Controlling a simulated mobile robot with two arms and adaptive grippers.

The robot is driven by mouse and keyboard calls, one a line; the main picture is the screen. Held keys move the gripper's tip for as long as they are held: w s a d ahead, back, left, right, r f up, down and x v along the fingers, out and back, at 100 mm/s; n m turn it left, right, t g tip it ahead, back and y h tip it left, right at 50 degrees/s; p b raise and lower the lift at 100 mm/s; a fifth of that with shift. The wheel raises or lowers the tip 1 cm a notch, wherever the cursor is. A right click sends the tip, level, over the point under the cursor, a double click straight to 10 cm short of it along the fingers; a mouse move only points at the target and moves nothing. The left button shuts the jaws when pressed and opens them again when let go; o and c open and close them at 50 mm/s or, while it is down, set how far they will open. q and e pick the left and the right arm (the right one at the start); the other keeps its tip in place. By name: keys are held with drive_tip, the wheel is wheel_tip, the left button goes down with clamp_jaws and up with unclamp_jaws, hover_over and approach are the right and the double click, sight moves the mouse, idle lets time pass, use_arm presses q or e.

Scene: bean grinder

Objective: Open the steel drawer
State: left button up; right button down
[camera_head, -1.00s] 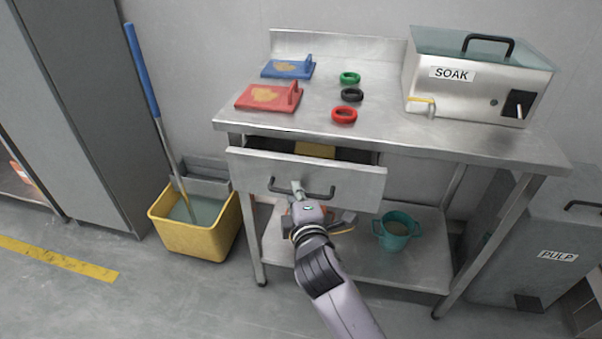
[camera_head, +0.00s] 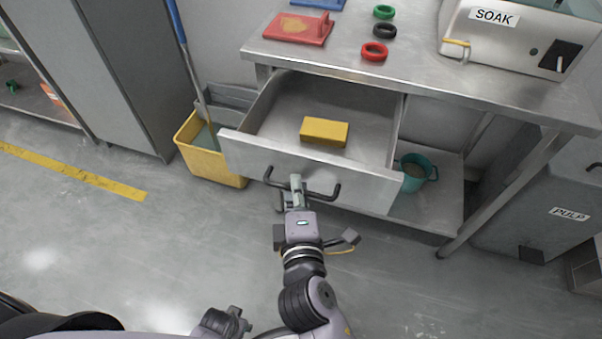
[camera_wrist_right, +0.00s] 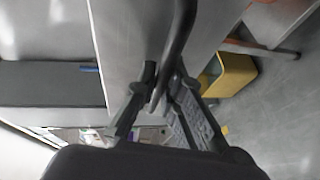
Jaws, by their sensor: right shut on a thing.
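The steel drawer (camera_head: 250,152) under the worktable is pulled well out, and its inside shows. A yellow block (camera_head: 324,131) lies in it. The drawer's dark bar handle (camera_head: 326,197) runs along its front. My right gripper (camera_head: 297,186) is shut on the handle near its middle. In the right wrist view the fingers (camera_wrist_right: 160,95) close around the dark bar (camera_wrist_right: 181,40) in front of the drawer's steel face. At the bottom of the head view, a part of my left arm (camera_head: 222,322) shows; whether its fingers are open or shut is unclear.
On the worktable (camera_head: 440,82) are a red tool (camera_head: 300,28), green, black and red rings (camera_head: 374,51), and the SOAK machine (camera_head: 510,40). A yellow mop bucket (camera_head: 205,160) stands left. The floor in front is clear.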

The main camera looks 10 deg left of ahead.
drive_tip(key=shift+s, duration=0.2)
drive_tip(key=c, duration=2)
unclamp_jaws()
drive_tip(key=shift+o, duration=0.2)
drive_tip(key=v, duration=1.2)
